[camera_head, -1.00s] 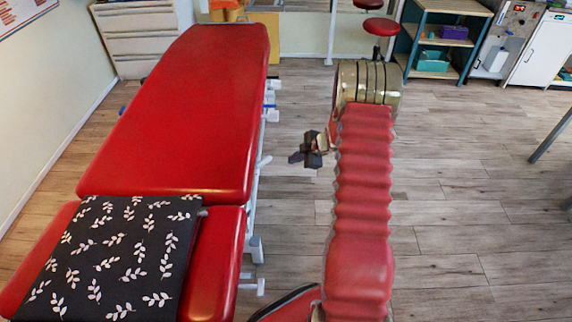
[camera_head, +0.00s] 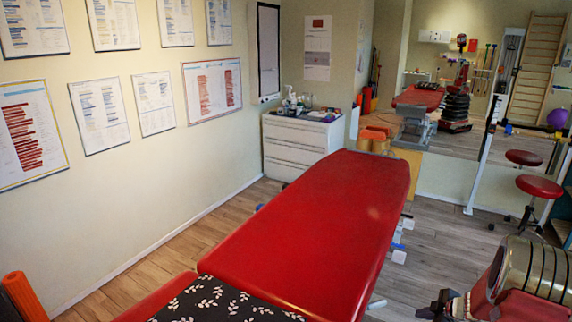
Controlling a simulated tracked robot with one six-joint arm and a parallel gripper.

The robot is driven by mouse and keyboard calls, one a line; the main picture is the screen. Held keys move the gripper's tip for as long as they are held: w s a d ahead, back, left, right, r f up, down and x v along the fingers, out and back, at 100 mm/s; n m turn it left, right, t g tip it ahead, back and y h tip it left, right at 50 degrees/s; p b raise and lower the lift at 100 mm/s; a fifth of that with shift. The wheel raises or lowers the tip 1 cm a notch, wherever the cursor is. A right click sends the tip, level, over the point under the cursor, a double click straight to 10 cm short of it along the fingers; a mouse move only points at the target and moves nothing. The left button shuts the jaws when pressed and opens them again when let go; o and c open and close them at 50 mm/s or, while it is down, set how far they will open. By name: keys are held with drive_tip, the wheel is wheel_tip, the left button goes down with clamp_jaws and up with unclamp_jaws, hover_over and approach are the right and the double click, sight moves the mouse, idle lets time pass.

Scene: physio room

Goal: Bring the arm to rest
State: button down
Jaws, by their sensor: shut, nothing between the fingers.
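My gripper (camera_head: 436,306) shows at the bottom right, dark and small, beside the brass-coloured joint of my arm (camera_head: 515,275). Its fingers are shut with nothing between them. It is to the right of the red treatment table and apart from it.
A long red treatment table (camera_head: 310,225) fills the middle, with a black leaf-patterned cushion (camera_head: 215,302) at its near end. A white drawer cabinet (camera_head: 298,143) stands behind. Red stools (camera_head: 540,187) stand at the right. Wood floor shows on both sides of the table.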

drive_tip(key=s+d+r+m+g+h, duration=0.2)
drive_tip(key=s+d+m+h, duration=0.3)
drive_tip(key=d, duration=0.1)
drive_tip(key=s+a+r+m+g+h, duration=0.1)
drive_tip(key=s+a+r+m, duration=0.1)
drive_tip(key=s+r+m, duration=0.3)
drive_tip(key=s+a+r+m+g+h, duration=0.1)
drive_tip(key=s+a+r+g, duration=0.2)
drive_tip(key=r, duration=0.4)
drive_tip(key=s+a+r+t+y, duration=0.1)
drive_tip(key=s+a+r, duration=0.5)
drive_tip(key=a, duration=0.5)
drive_tip(key=s+a+r+m+t+y, duration=0.1)
drive_tip(key=s+a+r+y, duration=0.1)
drive_tip(key=s+a+r, duration=0.4)
drive_tip(key=s+a+r+t+y, duration=0.2)
drive_tip(key=s+a+r, duration=0.4)
drive_tip(key=a, duration=1.1)
drive_tip(key=v, duration=0.3)
drive_tip(key=shift+w+r, duration=0.3)
drive_tip(key=shift+d, duration=0.1)
